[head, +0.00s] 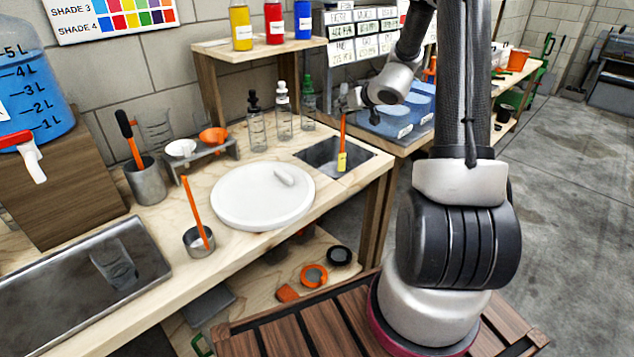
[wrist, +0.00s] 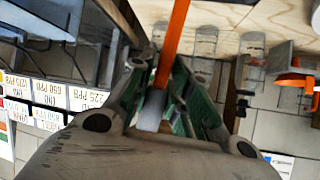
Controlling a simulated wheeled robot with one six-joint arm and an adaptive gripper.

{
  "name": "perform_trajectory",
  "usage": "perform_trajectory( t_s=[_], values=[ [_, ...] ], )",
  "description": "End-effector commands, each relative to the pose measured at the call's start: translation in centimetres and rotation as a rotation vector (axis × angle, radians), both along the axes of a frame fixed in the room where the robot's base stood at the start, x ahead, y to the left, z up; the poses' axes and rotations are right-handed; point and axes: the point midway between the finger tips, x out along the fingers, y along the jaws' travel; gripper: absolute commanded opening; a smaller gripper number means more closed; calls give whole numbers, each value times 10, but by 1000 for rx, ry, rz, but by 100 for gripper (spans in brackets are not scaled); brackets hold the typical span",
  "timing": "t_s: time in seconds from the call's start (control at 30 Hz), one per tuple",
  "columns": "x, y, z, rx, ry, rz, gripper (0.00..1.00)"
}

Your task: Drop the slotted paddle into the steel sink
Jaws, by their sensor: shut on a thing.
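My gripper (head: 346,100) is shut on an orange-handled tool with a yellow lower end (head: 343,140), which hangs nearly upright. I take it for the slotted paddle; its slots cannot be made out. The yellow end shows over the small dark square basin (head: 318,157) at the counter's right end. Whether it touches the basin floor cannot be told. In the wrist view the orange handle (wrist: 173,40) runs between my fingers (wrist: 165,92). A larger steel sink (head: 60,305) is at the lower left, with a clear beaker (head: 115,265) in it.
A white round board (head: 240,203) lies left of the basin. Dropper bottles (head: 283,112) stand behind it. A blue water jug (head: 35,85) stands at the far left.

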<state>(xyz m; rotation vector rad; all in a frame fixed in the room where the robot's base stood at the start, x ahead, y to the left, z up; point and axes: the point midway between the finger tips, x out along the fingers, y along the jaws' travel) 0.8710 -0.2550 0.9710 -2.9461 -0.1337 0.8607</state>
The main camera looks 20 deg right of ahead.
Motion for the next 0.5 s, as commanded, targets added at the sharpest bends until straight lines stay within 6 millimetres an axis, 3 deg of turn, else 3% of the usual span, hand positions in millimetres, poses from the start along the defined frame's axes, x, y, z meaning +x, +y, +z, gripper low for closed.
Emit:
perform_trajectory(
  t_s=[0.5],
  values=[
    [0, 1, -51, 17, 5, -7, 0]
  ],
)
